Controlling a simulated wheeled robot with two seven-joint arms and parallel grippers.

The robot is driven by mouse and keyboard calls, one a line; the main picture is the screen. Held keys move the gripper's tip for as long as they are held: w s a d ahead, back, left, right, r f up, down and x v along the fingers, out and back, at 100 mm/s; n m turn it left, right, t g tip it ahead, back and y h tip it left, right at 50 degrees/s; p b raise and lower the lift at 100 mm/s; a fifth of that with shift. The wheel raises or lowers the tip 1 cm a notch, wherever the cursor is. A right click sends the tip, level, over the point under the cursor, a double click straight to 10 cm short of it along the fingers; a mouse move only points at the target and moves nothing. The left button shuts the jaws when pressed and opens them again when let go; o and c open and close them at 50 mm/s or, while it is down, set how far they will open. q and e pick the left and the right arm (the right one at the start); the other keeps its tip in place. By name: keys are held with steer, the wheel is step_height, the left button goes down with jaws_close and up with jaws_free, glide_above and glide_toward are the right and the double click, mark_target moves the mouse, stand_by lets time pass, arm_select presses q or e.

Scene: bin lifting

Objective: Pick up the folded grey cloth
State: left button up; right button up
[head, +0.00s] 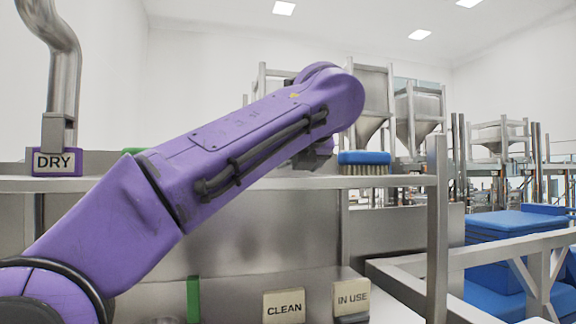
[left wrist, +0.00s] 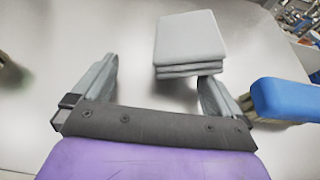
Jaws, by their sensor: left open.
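The folded grey cloth (left wrist: 190,38) lies as a neat layered stack on a pale metal surface in the left wrist view, beyond my fingers and right of centre. In the head view I cannot see it; my purple arm covers part of the shelf. My left gripper (left wrist: 158,80) is open and empty, with its two grey fingers spread. The right finger is close to the near edge of the cloth in the picture; I cannot tell whether they touch. In the head view only a dark part of the left gripper (head: 316,157) shows below the wrist. My right gripper is not in view.
A blue brush (head: 364,162) stands on the metal shelf (head: 408,181), right of my gripper; it also shows in the left wrist view (left wrist: 285,98). A DRY sign (head: 57,162) stands at left. CLEAN (head: 284,306) and IN USE (head: 351,297) signs are below. A post (head: 437,230) rises at right.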

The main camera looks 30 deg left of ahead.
arm_select(q)
steer(key=shift+w+a+f, duration=0.15)
steer(key=shift+w+a, duration=0.15)
steer(key=shift+a, duration=0.3)
steer(key=shift+s+a, duration=0.1)
steer(key=shift+s, duration=0.25)
steer(key=c, duration=0.4)
steer(key=shift+s+r, duration=0.2)
steer(key=shift+s, duration=0.1)
steer(key=c, duration=0.5)
steer(key=shift+s+d+r, duration=0.1)
steer(key=shift+s+d, duration=0.05)
steer(key=shift+d, duration=0.1)
steer(key=c, duration=0.5)
steer(key=shift+d, duration=0.15)
jaws_close()
steer(key=shift+w, duration=0.45)
steer(key=o, duration=0.9)
jaws_free()
steer(key=shift+s+a, duration=0.2)
steer(key=o, duration=0.5)
steer(key=shift+d, duration=0.1)
